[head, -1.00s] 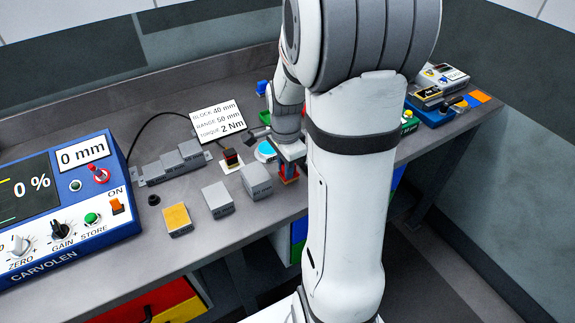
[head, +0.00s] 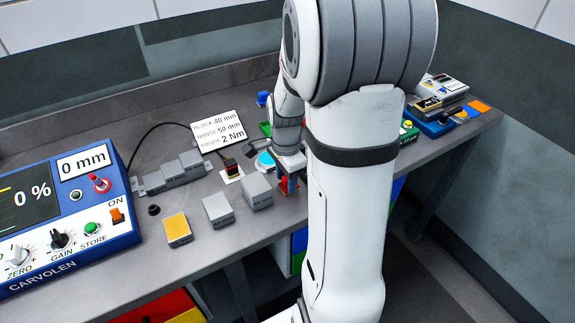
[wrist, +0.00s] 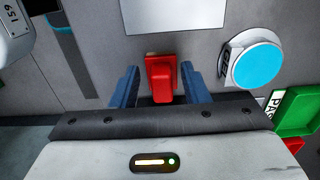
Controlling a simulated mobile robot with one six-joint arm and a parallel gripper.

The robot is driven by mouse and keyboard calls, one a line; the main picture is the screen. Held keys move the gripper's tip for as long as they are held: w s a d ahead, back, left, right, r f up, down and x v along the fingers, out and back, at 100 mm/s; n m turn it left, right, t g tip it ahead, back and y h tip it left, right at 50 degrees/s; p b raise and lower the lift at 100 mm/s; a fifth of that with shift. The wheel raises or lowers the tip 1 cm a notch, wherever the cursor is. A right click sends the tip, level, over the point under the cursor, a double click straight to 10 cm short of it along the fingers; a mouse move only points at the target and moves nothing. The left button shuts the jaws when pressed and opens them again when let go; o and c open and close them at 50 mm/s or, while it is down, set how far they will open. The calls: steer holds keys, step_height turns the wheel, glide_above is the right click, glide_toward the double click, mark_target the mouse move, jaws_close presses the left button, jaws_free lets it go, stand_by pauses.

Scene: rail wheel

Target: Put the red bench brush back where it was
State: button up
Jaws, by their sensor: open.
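A red block-shaped thing (wrist: 161,78), which I take for the red bench brush, stands at the bench's front part in the wrist view. No bristles can be made out. My gripper (wrist: 160,92) is open, with its two blue fingers on either side of it. A gap shows between each finger and the red sides, so it is not gripped. In the head view my gripper (head: 288,184) points down near the bench's front edge, and a bit of red shows at its fingers. My arm hides part of the bench to the right.
A cyan disc (wrist: 258,66) and a green tray (wrist: 298,112) lie right of my gripper. Grey blocks (head: 256,192) and a yellow-topped block (head: 177,230) stand to the left, with a white card (head: 219,130) behind. A blue control box (head: 70,215) fills the bench's left end.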

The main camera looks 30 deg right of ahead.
step_height(320, 180, up, 11)
steer(key=s+a+n+t, duration=0.3)
steer(key=s+a+n, duration=0.8)
steer(key=n, duration=0.6)
steer(key=shift+s+r+n+b, duration=0.25)
steer(key=shift+s+n+b, duration=0.1)
steer(key=shift+s, duration=0.35)
